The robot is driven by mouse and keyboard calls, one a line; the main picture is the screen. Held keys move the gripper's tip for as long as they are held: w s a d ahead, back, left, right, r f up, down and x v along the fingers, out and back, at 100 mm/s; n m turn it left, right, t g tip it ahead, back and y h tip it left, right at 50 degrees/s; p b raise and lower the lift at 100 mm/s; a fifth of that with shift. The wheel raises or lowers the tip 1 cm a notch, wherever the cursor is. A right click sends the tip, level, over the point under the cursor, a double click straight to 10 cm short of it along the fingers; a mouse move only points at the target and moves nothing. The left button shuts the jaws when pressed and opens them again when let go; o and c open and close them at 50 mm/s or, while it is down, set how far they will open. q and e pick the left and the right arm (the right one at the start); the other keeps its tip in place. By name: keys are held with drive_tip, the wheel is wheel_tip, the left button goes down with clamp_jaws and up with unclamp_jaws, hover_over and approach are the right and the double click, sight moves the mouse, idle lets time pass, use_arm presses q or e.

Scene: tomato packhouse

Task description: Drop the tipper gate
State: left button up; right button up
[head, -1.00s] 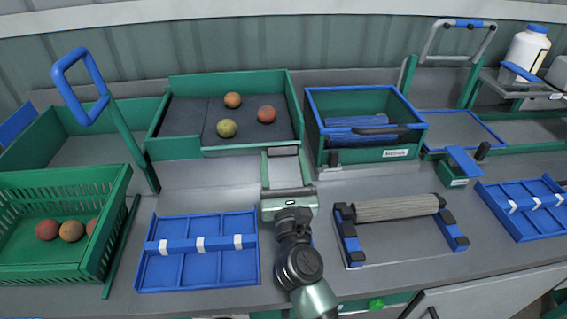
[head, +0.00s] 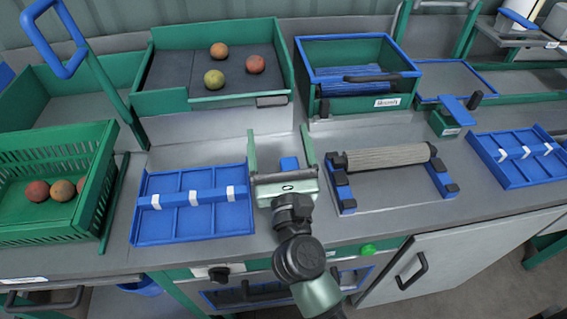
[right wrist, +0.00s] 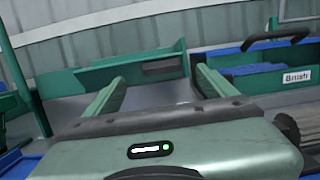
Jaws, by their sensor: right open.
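The tipper is a green-walled tray (head: 169,67) at the back left of centre, with a dark floor. Several-sided walls hold three tomatoes: an orange one (head: 219,51), a red one (head: 256,65) and a yellow-green one (head: 214,79). A low green board (head: 225,101) closes its front and carries a small dark grip (head: 271,101), also seen in the right wrist view (right wrist: 164,67). I take this board for the gate. My right gripper (head: 278,133) is open, in front of the grip and apart from it, with nothing between its fingers in the wrist view (right wrist: 160,77). My left gripper is out of view.
A blue divided tray (head: 180,220) lies left of my right gripper; a roller frame (head: 345,190) lies right. A blue-rimmed green box (head: 311,75) stands behind. A blue loop handle (head: 70,68) on a post rises at left, near a green crate (head: 95,190) of tomatoes.

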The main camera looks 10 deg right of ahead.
drive_tip(key=r+b+v, duration=0.1)
drive_tip(key=v, duration=0.6)
drive_tip(key=shift+s+r+b, duration=0.25)
drive_tip(key=shift+r+b, duration=0.05)
drive_tip(key=shift+b, duration=0.05)
drive_tip(key=shift+c, duration=0.3)
